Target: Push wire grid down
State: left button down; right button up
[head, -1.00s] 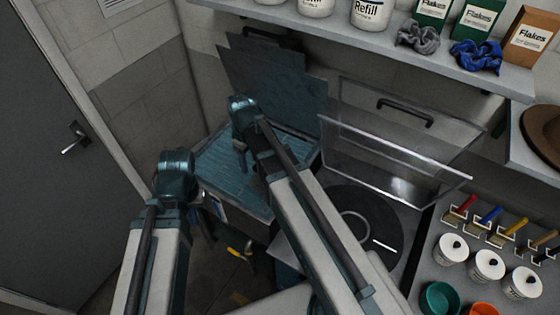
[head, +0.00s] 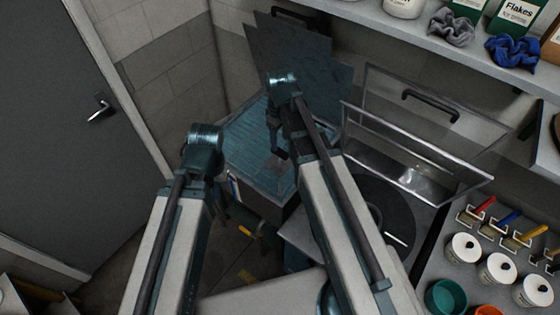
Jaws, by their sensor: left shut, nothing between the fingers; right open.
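The teal press unit has a flat bed (head: 245,142) with fine grid-like lines, at the left of the counter. I cannot tell whether these lines are the wire grid itself. Its dark raised lid (head: 300,55) stands tilted up behind. My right gripper (head: 278,153) hangs over the bed with open fingers and nothing in them; contact with the bed is unclear. My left gripper (head: 238,222) is low in front of the unit, shut and empty, dark and partly hidden by my arm.
A clear hinged cover (head: 415,150) stands open over a round dark plate (head: 385,210) to the right. A shelf (head: 400,32) with containers runs above. Brushes and white pots (head: 497,268) stand at the right. A grey door (head: 75,150) is at the left.

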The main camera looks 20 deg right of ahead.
aim_at(280, 157)
notch_tip(280, 157, down, 10)
jog(key=b, duration=0.9)
jog(key=shift+f, duration=0.1)
grip_shut()
dwell(0.9)
